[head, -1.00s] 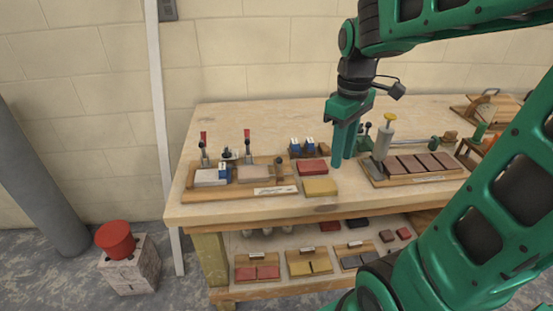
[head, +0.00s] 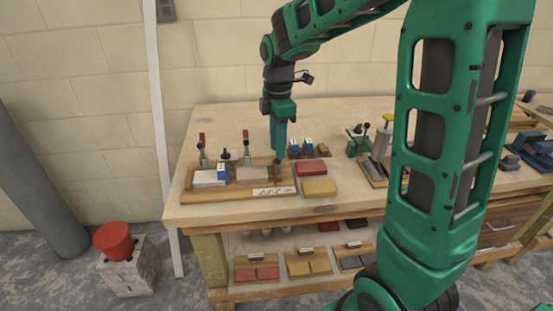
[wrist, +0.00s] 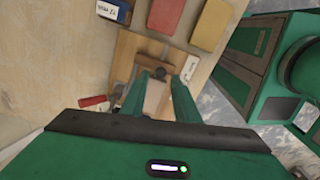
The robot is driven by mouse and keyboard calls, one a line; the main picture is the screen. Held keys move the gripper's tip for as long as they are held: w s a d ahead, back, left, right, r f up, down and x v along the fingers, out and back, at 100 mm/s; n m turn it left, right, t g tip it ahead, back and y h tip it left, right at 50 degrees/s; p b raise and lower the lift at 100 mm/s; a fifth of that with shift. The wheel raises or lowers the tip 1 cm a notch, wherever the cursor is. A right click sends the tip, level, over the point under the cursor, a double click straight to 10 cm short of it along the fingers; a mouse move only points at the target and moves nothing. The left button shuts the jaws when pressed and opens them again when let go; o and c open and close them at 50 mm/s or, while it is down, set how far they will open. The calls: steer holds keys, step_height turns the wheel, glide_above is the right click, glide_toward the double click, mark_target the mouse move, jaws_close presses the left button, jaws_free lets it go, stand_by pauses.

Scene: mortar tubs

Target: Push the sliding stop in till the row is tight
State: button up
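The wooden row fixture (head: 225,194) lies on the left of the bench. Its row holds a white block (head: 207,178), a blue-and-white piece (head: 222,173) and a tan block (head: 254,174). The sliding stop (head: 278,177), with a dark knob, is at the row's right end, partly hidden by my fingers. My gripper (head: 279,162) points down over it. In the wrist view, my gripper (wrist: 160,78) is open, its fingers apart. The dark knob (wrist: 156,72) shows at or just past the fingertips; I cannot tell whether they touch. The tan block shows between the fingers.
A red brick (head: 312,167) and a yellow brick (head: 319,187) lie just right of the fixture. Red-handled clamps (head: 246,142) stand along its back edge. Small blue-and-white pieces (head: 301,147) sit behind. The bench front left of the yellow brick is clear.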

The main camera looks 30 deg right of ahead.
steer(key=shift+f, duration=2.5)
steer(key=c, duration=0.7)
